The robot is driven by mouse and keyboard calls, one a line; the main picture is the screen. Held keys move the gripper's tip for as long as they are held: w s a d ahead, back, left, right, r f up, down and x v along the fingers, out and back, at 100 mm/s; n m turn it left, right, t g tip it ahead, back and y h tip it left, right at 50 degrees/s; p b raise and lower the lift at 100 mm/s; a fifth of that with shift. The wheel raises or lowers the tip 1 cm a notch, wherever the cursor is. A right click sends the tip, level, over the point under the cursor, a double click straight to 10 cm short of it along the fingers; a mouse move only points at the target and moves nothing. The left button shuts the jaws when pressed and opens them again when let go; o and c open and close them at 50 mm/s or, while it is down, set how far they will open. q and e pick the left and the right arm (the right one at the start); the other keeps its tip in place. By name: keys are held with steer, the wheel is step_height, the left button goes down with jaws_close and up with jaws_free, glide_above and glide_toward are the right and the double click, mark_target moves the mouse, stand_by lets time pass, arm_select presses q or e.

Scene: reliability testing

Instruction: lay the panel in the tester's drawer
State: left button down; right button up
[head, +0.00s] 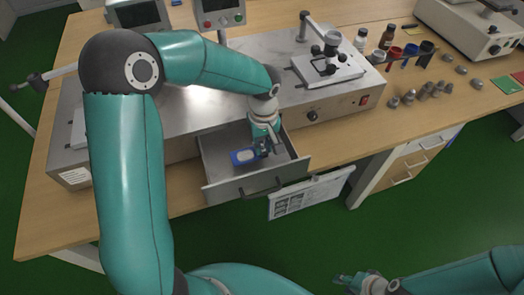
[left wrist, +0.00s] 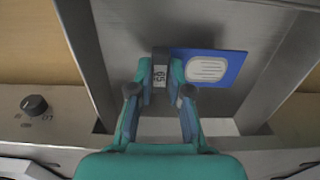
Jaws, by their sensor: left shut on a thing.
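The panel is a flat blue piece with a white patch (head: 244,156); it also shows in the left wrist view (left wrist: 233,66). It is inside the tester's open drawer (head: 222,186), near the middle. I cannot tell whether it touches the drawer floor. My left gripper (head: 263,149) reaches down into the drawer. In the left wrist view its fingers (left wrist: 160,92) are shut on a dark block with a white label reading 65, at the panel's edge. My right gripper (head: 362,283) is at the bottom edge, small and partly cut off; its jaw state is unclear.
The steel tester (head: 190,115) stands on a wooden bench (head: 345,150). A small microscope-like device (head: 328,62) sits on its top. Small bottles, coloured holders and several metal pieces (head: 437,90) lie to the right. A printed sheet (head: 307,195) hangs beside the drawer front.

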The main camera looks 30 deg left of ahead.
arm_select(q)
step_height(320, 180, down, 4)
steer(key=shift+r, duration=0.25)
steer(key=shift+f, duration=0.1)
steer(key=c, duration=1.1)
jaws_free()
step_height(320, 180, up, 12)
steer(key=shift+r, duration=0.1)
